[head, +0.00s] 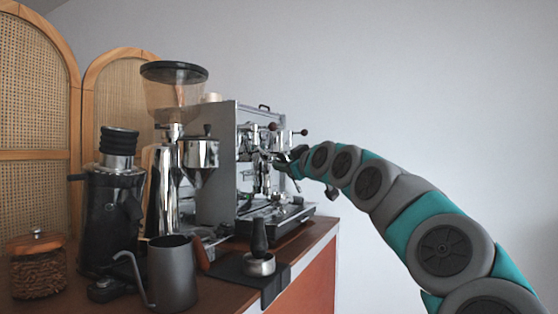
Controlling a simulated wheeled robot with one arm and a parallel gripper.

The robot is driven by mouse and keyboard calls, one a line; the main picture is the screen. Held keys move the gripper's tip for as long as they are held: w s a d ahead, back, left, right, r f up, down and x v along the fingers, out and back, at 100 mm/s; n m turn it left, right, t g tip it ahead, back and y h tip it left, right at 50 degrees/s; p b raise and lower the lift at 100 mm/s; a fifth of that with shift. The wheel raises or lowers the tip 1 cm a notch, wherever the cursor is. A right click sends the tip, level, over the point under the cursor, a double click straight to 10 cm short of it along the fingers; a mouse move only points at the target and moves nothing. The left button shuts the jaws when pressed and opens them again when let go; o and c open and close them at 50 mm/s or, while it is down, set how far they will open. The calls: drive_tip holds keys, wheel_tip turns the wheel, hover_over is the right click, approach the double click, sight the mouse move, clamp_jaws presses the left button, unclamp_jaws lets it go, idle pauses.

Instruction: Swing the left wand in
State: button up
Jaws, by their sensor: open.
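The espresso machine (216,165) stands on the cart, its working side facing right with dark round-knobbed handles and chrome fittings. My gripper (282,160) is at the end of my arm, which reaches in from the right. The gripper is open, at the machine's front near the chrome group parts. It is small and partly merged with the fittings, so I cannot tell whether it touches anything. Thin chrome tubes hang at the front above the drip tray (272,216). The left wand cannot be told apart from them with certainty, nor can its angle.
A tall grinder (175,95) and a black grinder (112,205) stand left of the machine. A grey pitcher (173,275), a tamper (259,248) on a black mat and a bean jar (38,265) sit at the front. Free air lies right of the cart.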

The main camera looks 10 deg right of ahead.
sight(284, 162)
drive_tip(key=shift+p+x, duration=0.45)
drive_tip(key=shift+x, duration=1.7)
clamp_jaws()
